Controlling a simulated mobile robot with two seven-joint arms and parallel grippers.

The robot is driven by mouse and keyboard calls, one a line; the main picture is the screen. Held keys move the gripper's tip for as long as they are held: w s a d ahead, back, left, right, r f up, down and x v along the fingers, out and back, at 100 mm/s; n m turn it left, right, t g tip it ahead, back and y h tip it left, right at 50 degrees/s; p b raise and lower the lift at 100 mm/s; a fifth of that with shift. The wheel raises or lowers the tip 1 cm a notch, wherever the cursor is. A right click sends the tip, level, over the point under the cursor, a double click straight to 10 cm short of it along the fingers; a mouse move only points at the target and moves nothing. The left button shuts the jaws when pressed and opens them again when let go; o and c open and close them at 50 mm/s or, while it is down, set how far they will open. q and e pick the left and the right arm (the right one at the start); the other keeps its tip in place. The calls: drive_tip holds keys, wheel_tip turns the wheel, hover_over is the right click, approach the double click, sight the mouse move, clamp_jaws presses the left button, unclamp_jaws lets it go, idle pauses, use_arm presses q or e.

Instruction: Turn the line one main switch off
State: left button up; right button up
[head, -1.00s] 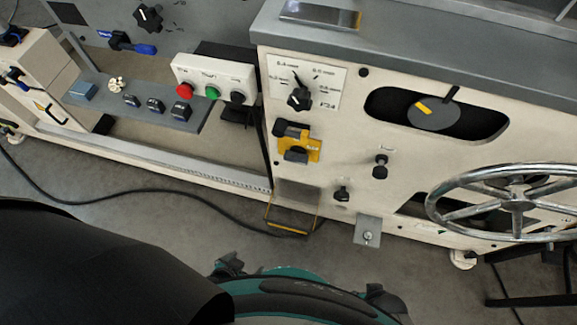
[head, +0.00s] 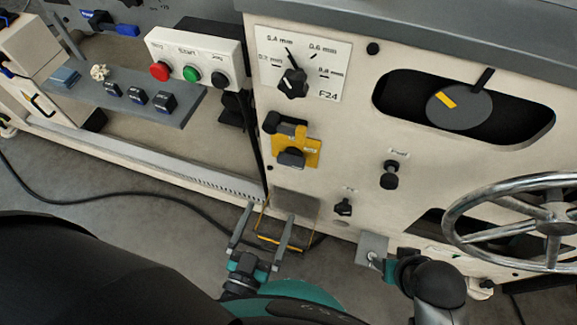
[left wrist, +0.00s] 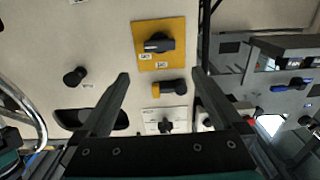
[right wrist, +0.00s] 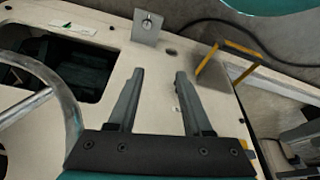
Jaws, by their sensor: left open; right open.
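A yellow plate with a black rotary switch (head: 291,157) is on the cream panel, below the thickness dial. I cannot read its labels, so its position is unclear. In the left wrist view the same switch (left wrist: 158,43) shows upside down on its yellow plate, ahead of the fingers, its handle roughly level. A black-and-yellow part (left wrist: 170,88) sits beside it. My left gripper (head: 268,213) is open and empty, below the switch in the head view. My right gripper (right wrist: 160,73) is open and empty in front of the lower panel; its fingers barely show in the head view.
The thickness dial (head: 293,84) is above the switch. A white button box (head: 194,62) stands at its left. A chrome handwheel (head: 520,215) and a small grey bracket (head: 373,248) are to the right. A yellow wire frame (right wrist: 240,60) is low by the right gripper. A cable lies on the floor.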

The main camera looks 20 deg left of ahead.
sight(289, 164)
use_arm(q)
drive_tip(key=w+b, duration=0.3)
drive_tip(key=w, duration=0.9)
drive_tip(key=shift+w+d, duration=0.1)
drive_tip(key=shift+d, duration=0.1)
drive_tip(key=shift+w+b, duration=0.35)
drive_tip(key=shift+w, duration=0.6)
use_arm(e)
wheel_tip(289, 164, up, 6)
drive_tip(key=w+a+t, duration=0.1)
drive_tip(key=w+t, duration=0.1)
drive_tip(key=shift+a+y, duration=0.35)
drive_tip(key=shift+y, duration=0.05)
use_arm(q)
drive_tip(key=shift+c, duration=0.2)
drive_tip(key=c, duration=1.1)
